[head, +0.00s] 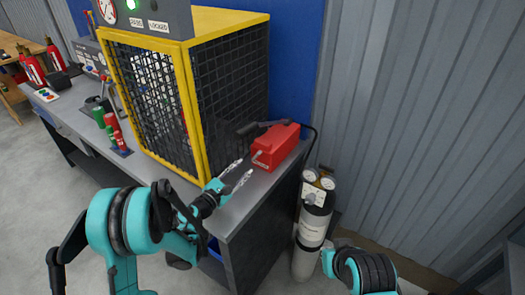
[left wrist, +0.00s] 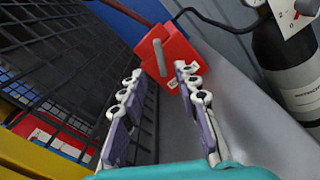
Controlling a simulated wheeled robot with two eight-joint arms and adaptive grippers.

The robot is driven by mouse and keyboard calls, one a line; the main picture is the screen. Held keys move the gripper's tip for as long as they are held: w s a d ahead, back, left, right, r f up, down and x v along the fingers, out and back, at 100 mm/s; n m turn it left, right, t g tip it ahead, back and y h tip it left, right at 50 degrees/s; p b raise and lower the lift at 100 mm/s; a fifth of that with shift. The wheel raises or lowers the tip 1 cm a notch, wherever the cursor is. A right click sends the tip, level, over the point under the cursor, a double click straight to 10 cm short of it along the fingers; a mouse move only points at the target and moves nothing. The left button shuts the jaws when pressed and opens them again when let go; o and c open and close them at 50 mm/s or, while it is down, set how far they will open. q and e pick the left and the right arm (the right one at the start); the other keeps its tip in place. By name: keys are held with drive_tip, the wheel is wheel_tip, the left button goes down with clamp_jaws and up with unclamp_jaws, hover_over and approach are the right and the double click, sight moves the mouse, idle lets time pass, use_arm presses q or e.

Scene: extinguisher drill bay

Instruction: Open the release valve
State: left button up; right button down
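A red box (head: 280,140) sits on the right end of the grey bench, beside the yellow-framed cage. A small pale lever (head: 259,156) is on its near face; the lever also shows in the left wrist view (left wrist: 159,57), lying across the red face. I cannot tell for sure that this is the release valve. My left gripper (head: 241,171) is open and empty, its fingers pointing at the red box from just in front. In the left wrist view the fingers (left wrist: 158,75) flank the lever, with no clear contact.
The mesh cage (head: 188,85) stands close to the left of my left gripper. A gas cylinder (head: 312,225) with gauges stands on the floor by the bench's right end. A black hose runs behind the red box. Red and green cylinders (head: 112,130) stand at the bench's left.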

sight(255, 157)
use_arm(q)
drive_tip(key=b+x, duration=0.1)
drive_tip(key=x, duration=0.6)
drive_tip(key=shift+f+b, duration=0.1)
drive_tip(key=shift+b, duration=0.2)
drive_tip(key=shift+w+d, duration=0.3)
drive_tip(key=shift+w, duration=0.05)
clamp_jaws()
